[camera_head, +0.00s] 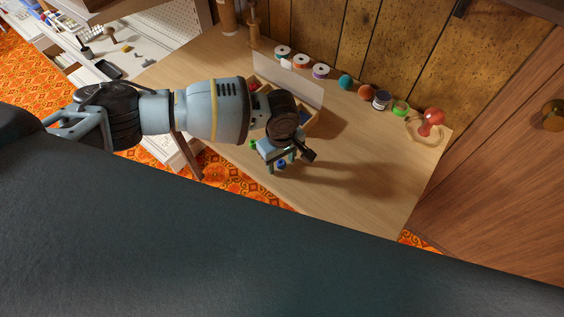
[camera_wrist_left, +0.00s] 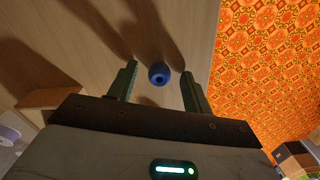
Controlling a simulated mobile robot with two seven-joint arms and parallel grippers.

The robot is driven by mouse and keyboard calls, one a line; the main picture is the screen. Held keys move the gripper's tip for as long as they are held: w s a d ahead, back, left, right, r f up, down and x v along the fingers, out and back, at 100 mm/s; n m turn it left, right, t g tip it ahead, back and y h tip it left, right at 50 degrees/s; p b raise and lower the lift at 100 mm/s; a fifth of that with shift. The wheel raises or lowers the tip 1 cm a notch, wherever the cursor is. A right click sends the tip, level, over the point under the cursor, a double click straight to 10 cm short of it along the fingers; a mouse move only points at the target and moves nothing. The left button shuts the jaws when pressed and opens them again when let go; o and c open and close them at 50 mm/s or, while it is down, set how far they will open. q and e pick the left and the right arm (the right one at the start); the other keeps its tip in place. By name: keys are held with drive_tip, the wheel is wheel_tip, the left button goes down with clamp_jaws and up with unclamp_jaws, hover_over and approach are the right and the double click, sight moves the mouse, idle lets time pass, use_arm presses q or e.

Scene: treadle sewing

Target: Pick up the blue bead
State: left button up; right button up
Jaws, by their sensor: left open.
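The blue bead (camera_wrist_left: 159,73) lies on the wooden table (camera_wrist_left: 110,40), near the table edge above the orange patterned floor. It also shows in the head view (camera_head: 281,163), just below my left gripper (camera_head: 283,163). In the left wrist view my left gripper (camera_wrist_left: 158,85) is open, with the bead between its two dark fingertips, slightly nearer the left one. A gap shows on each side of the bead, so neither finger touches it. My right gripper is not in view.
An open box (camera_head: 313,125) with a raised pale lid stands behind my left gripper, partly hidden by it. A green bead (camera_head: 253,145) lies left of the gripper. Thread spools (camera_head: 320,71), balls and a red pincushion (camera_head: 431,121) line the back.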

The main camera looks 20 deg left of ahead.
sight(277, 164)
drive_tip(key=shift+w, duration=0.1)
use_arm(q)
drive_tip(key=shift+c, duration=0.8)
drive_tip(key=c, duration=0.9)
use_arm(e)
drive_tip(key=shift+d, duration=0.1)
use_arm(q)
drive_tip(key=shift+r, duration=0.1)
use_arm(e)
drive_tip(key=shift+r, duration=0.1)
